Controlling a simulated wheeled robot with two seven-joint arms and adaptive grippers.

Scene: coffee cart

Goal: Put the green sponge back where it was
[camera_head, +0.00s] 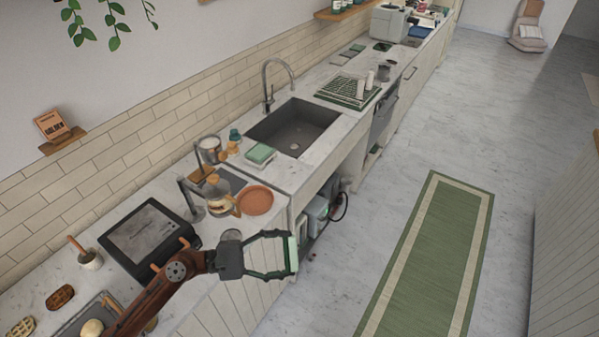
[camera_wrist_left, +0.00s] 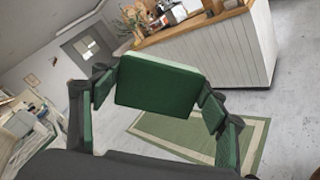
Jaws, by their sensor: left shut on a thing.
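My left gripper (camera_head: 284,255) is shut on the green sponge (camera_head: 293,254), holding it in the air in front of the counter's front edge. In the left wrist view the sponge (camera_wrist_left: 157,86) is a dark green block with a paler top edge, clamped between the fingertips (camera_wrist_left: 157,92). Another green-topped, pale block (camera_head: 260,154) sits on the counter beside the sink (camera_head: 296,128). My right gripper is not in view.
A terracotta plate (camera_head: 255,201), a glass coffee pot (camera_head: 219,196) and a dark screen (camera_head: 149,240) stand on the near counter. A green drying rack (camera_head: 347,91) is beyond the sink. The floor to the right is open, with a green rug (camera_head: 430,255).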

